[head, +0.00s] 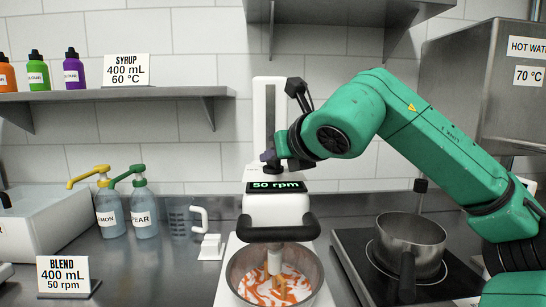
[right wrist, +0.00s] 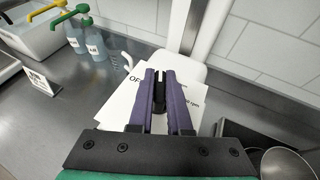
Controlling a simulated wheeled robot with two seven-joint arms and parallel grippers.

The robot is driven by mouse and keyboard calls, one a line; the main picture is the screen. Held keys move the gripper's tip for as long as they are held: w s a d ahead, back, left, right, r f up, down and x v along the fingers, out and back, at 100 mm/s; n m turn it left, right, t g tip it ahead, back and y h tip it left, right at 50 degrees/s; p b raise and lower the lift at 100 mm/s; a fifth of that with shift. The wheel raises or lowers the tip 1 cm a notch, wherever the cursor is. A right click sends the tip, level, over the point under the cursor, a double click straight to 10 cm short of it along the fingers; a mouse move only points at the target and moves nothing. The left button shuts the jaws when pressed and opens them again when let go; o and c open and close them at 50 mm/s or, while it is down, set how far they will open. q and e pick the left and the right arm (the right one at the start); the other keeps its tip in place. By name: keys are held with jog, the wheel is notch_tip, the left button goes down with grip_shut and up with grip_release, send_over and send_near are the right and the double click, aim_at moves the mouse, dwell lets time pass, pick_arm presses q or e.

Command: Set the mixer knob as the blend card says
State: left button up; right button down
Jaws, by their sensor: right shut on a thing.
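The white mixer (head: 278,210) stands in the middle of the counter, its display (head: 277,186) reading "50 rpm". The blend card (head: 64,275) at the lower left reads "BLEND 400 mL 50 rpm". My right gripper (head: 270,157) is at the top of the mixer head, pointing down. In the right wrist view its purple fingers (right wrist: 161,88) are shut on the black mixer knob (right wrist: 160,97), over a white dial plate (right wrist: 128,106) with "OFF" and "rpm" partly showing. The fingers hide most of the dial marks. My left gripper is not in view.
A steel bowl (head: 245,289) with white and orange contents sits under the mixer. A pot (head: 410,246) stands on the hob at right. Pump bottles (head: 144,213) and a measuring jug (head: 180,221) stand at left. A shelf (head: 110,93) hangs above them.

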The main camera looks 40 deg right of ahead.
jog(key=c, duration=0.9)
grip_release()
jog(key=shift+o, duration=0.2)
jog(key=b+v, duration=0.2)
jog(key=v, duration=1.2)
jog(key=shift+s+r, duration=0.2)
jog(key=shift+s, duration=0.05)
